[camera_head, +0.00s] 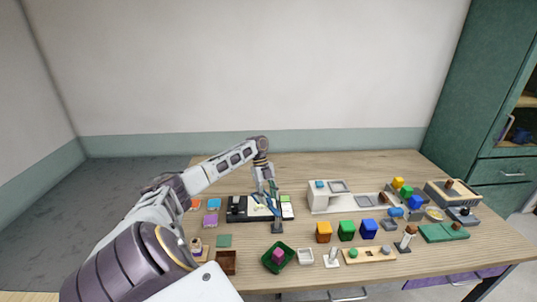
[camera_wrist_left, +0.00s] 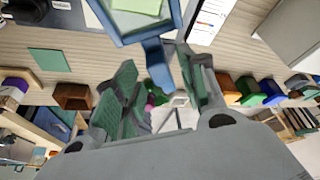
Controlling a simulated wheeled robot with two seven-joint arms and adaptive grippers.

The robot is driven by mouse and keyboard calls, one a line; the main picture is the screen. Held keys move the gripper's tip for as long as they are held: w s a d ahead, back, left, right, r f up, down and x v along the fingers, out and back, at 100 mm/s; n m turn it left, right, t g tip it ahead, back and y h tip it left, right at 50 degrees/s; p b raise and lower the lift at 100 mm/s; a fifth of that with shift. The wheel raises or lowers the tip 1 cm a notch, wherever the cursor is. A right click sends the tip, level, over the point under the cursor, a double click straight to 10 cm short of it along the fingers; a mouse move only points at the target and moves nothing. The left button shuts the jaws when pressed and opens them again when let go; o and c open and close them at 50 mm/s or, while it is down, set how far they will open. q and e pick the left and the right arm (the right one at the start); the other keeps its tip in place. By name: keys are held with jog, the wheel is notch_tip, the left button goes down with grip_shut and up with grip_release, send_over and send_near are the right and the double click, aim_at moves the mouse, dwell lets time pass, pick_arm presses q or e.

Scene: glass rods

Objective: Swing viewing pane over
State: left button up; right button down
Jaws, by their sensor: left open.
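The viewing pane, a blue frame (camera_wrist_left: 178,14) with a tab (camera_wrist_left: 156,66) pointing down, shows at the top of the left wrist view. A pale green square shows through it. My left gripper (camera_wrist_left: 158,84) is open, with one finger on each side of the tab; I cannot tell whether either touches it. In the head view my left gripper (camera_head: 268,186) hangs over the black and white device (camera_head: 237,207) at the table's middle left. The pane is small there and partly hidden by the gripper. My right gripper is not in view.
A green tray (camera_head: 268,263) with a magenta cube stands in front. Orange (camera_head: 323,231), green (camera_head: 346,231) and blue (camera_head: 369,228) containers stand to the right. A white stand (camera_head: 317,201) is behind them.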

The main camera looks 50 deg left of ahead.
pick_arm(q)
jog(key=v, duration=1.1)
jog(key=shift+r, duration=0.15)
jog(key=shift+s+d, duration=0.1)
jog(key=shift+d, duration=0.05)
dwell(0.5)
